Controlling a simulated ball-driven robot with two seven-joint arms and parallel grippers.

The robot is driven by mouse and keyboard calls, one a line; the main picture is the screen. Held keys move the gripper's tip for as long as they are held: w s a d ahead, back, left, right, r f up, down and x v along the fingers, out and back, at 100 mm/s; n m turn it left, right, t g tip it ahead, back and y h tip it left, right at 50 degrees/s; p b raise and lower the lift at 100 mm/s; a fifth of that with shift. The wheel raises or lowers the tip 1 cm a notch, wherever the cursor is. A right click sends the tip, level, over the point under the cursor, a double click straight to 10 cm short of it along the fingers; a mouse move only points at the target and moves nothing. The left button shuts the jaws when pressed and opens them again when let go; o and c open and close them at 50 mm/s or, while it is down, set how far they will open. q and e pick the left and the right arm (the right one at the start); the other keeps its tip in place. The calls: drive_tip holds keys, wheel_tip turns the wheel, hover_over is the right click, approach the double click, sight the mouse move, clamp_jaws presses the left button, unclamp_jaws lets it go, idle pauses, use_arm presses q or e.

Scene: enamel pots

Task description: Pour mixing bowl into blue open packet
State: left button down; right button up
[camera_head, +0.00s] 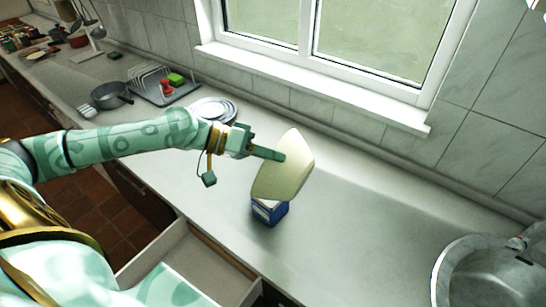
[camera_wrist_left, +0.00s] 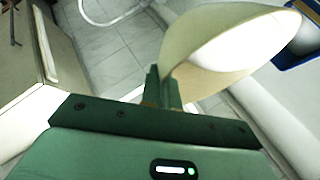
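The cream mixing bowl (camera_head: 287,168) is steeply tilted above the counter, seen mostly from its outside in the head view. My left gripper (camera_head: 274,154) is shut on its edge. In the left wrist view the bowl (camera_wrist_left: 205,35) sits at the fingers (camera_wrist_left: 165,88), its pale inside partly showing; I cannot tell whether anything is in it. The blue open packet (camera_head: 269,212) stands on the counter just below the bowl, which hides part of its top. A blue edge of the packet (camera_wrist_left: 292,52) shows in the left wrist view. My right gripper is not in view.
An open drawer (camera_head: 190,262) sticks out below the counter's front edge. Stacked plates (camera_head: 213,108), a dish rack (camera_head: 158,84) and a dark pan (camera_head: 110,96) stand farther left. A metal sink or pot (camera_head: 487,275) is at lower right. The counter between is clear.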

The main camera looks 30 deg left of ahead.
use_arm(q)
drive_tip(key=shift+a+b, duration=0.3)
drive_tip(key=shift+b, duration=0.4)
drive_tip(key=shift+w+a+r+n+t+h+b, duration=0.15)
drive_tip(key=shift+a+n+t+h+b, duration=0.2)
drive_tip(key=shift+a+h, duration=0.55)
drive_tip(key=shift+s+a+r+n+t+h+b, duration=0.15)
drive_tip(key=shift+a+n+h+b, duration=0.35)
drive_tip(key=shift+a, duration=0.85)
drive_tip(key=shift+w+a, duration=0.1)
